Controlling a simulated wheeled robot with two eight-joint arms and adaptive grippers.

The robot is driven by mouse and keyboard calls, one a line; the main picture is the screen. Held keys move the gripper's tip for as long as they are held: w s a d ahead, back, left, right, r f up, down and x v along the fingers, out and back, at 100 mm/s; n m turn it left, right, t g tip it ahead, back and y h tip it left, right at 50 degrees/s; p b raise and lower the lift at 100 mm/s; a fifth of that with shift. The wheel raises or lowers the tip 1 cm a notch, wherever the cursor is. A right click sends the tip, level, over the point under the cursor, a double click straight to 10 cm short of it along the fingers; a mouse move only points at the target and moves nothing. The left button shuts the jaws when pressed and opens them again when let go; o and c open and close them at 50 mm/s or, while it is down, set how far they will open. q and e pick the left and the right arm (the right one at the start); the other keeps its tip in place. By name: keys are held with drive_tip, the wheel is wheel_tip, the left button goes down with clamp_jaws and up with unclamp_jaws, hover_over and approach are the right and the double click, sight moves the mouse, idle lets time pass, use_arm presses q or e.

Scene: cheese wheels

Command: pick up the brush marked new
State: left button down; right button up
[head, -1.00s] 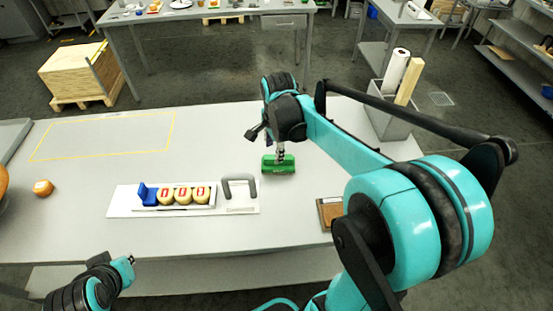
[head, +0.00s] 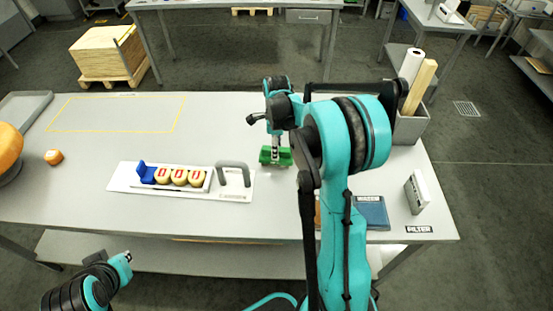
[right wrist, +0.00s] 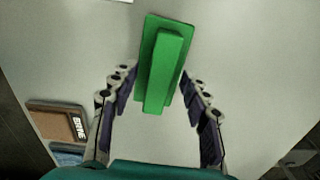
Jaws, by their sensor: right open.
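A green brush (head: 281,157) lies on the table right of the white board, below my right gripper (head: 276,148). In the right wrist view the green brush (right wrist: 165,65) shows a wide base with a long raised handle. My right gripper (right wrist: 158,100) is open there, its fingers on either side of the handle's near end, seemingly without touching it. No marking on the brush can be read. My left gripper (head: 128,258) is at the lower left in front of the table, far from the brush; its jaw state is unclear.
A white board (head: 125,180) holds a blue block, several small cheese wheels and a grey handle. A grey bin (head: 412,128) with rolls stands at the back right. A blue pad (head: 371,211), a white box (head: 417,192) and a FILTER label lie front right. The yellow-outlined area (head: 115,131) is empty.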

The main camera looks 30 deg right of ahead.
drive_tip(key=shift+f, duration=0.5)
clamp_jaws()
drive_tip(key=shift+r, duration=0.15)
wheel_tip(320, 180, up, 4)
drive_tip(key=shift+r+p, duration=0.25)
drive_tip(key=shift+p, duration=0.65)
drive_tip(key=s+r+p, duration=0.2)
drive_tip(key=s+r, duration=0.4)
drive_tip(key=s, duration=0.5)
drive_tip(key=shift+s+r+p, duration=0.2)
drive_tip(key=shift+s+p, duration=0.1)
drive_tip(key=shift+s, duration=0.05)
drive_tip(key=shift+a, duration=0.1)
